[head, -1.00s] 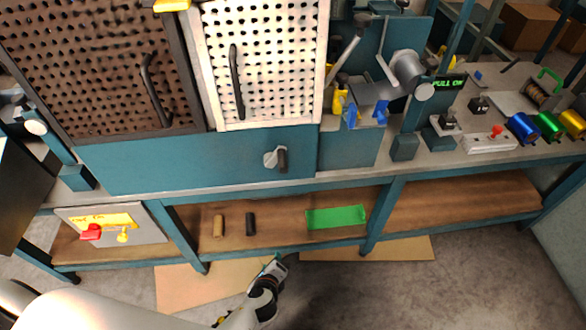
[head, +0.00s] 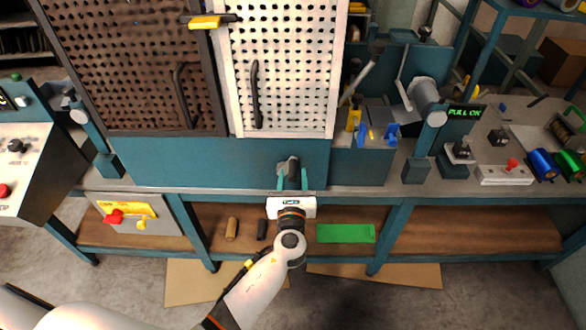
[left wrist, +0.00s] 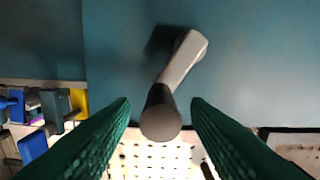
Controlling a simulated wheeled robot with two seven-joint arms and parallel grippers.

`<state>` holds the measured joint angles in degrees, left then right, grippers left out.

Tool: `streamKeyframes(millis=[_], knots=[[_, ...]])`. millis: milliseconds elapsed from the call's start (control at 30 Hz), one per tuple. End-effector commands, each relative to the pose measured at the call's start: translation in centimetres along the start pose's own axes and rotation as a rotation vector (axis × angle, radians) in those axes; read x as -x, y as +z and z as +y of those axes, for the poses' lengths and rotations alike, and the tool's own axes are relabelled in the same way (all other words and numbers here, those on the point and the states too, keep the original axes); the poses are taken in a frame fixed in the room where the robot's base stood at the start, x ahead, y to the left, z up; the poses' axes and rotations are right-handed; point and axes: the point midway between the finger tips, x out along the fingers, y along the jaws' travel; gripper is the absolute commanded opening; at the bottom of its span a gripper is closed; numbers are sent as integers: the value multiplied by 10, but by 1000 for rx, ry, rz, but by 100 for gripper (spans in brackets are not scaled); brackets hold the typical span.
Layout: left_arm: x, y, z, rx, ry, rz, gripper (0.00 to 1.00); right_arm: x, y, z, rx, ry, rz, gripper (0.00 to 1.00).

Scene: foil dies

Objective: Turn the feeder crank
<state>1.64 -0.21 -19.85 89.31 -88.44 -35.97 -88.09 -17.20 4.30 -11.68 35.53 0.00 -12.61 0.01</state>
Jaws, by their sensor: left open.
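The feeder crank (head: 293,166) is on the front of the teal cabinet (head: 215,165). In the left wrist view its light grey arm (left wrist: 182,57) runs down to a dark round-ended knob (left wrist: 160,122). My left gripper (head: 292,181) is in front of the crank. In the left wrist view its green fingers (left wrist: 160,104) are open, one on each side of the knob, with gaps visible on both sides. The gripper hides part of the crank in the head view. My right gripper is not in view.
Perforated doors (head: 283,60) with dark handles are above the crank. A red-and-yellow switch panel (head: 145,214) is at lower left. The shelf below holds a green mat (head: 346,233) and small cylinders (head: 231,229). A bench with spools (head: 541,164) is at right.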

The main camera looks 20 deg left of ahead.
Motion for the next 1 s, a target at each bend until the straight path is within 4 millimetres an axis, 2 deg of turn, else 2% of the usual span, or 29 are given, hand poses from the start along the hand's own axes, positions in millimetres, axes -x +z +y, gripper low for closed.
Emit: streamKeyframes(millis=[33,200,567,833,1000], knots=[[-9,-1,0,0,0,1,43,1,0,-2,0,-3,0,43],[-25,0,0,-1,1,0,43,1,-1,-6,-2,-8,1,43],[-29,1,0,1,1,-1,43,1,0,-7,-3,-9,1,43],[-29,1,0,1,1,-1,0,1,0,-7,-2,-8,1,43],[-29,1,0,1,1,-1,0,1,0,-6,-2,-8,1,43]])
